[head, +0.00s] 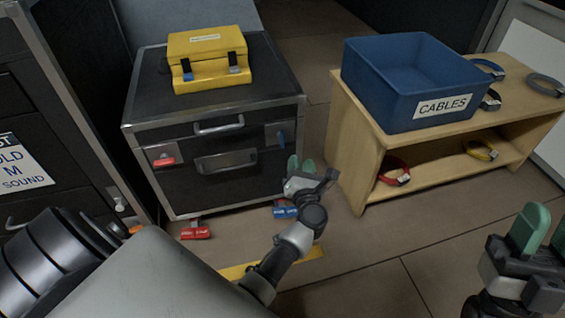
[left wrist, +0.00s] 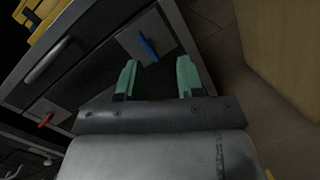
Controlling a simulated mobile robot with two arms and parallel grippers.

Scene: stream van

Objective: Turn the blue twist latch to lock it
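The blue twist latch (head: 281,138) is on a metal plate at the right of the black case's front (head: 222,185). In the head view its handle stands about upright; in the left wrist view the blue latch (left wrist: 148,48) shows ahead of my fingers. My left gripper (head: 300,164) is open and empty, just below and right of the latch, apart from it. Its green fingertips also show in the left wrist view (left wrist: 157,78). My right gripper (head: 541,232) is at the lower right, far from the case; its finger gap is unclear.
A red latch (head: 163,161) is on the case's left. A yellow box (head: 208,60) sits on top. Red (head: 196,231) and blue tags lie at the case's foot. A wooden shelf (head: 370,150) with a blue cable bin (head: 415,80) stands close at right.

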